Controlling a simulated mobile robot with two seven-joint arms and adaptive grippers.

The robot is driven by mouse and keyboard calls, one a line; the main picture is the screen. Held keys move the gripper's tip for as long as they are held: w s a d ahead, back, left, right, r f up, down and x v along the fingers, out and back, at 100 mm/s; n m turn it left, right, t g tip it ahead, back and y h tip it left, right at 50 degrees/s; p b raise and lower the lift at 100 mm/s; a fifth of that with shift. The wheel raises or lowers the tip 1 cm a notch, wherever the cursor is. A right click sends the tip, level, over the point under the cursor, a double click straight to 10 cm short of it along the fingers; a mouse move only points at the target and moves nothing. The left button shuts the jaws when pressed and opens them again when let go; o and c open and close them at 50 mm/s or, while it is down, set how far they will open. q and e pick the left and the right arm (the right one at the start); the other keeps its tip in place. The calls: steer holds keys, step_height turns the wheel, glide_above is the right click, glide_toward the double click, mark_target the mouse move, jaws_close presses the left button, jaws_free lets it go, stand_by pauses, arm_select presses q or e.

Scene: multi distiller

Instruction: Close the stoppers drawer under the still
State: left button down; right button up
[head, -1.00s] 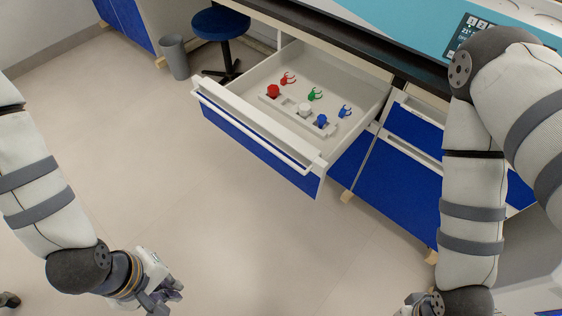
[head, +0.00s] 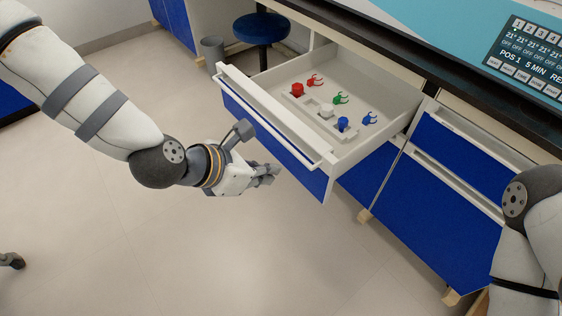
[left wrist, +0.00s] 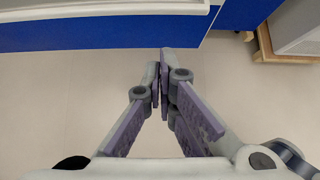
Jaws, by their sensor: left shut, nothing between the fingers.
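The stoppers drawer (head: 270,125) is pulled well out from under the counter, its blue front facing the open floor. Inside lie a red stopper (head: 297,89), a white one (head: 325,112) and a blue one (head: 343,124) in a holder, with red, green and blue clips behind them. My left gripper (head: 275,172) is shut and empty, just in front of the drawer front in the head view; whether it touches is unclear. In the left wrist view the shut fingers (left wrist: 163,60) point toward the blue drawer front (left wrist: 100,30). My right gripper is out of view.
A blue stool (head: 261,30) and a grey bin (head: 212,48) stand beyond the drawer. Closed blue cabinet drawers (head: 460,150) are to its right, under the dark counter edge (head: 400,75). The floor (head: 200,250) in front is clear.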

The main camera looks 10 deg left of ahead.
arm_select(q)
steer(key=shift+w+d+r, duration=0.15)
steer(key=shift+w+d, duration=0.4)
steer(key=shift+w, duration=0.15)
steer(key=shift+w+d+r, duration=0.1)
steer(key=shift+w+d, duration=0.4)
steer(key=shift+w, duration=0.2)
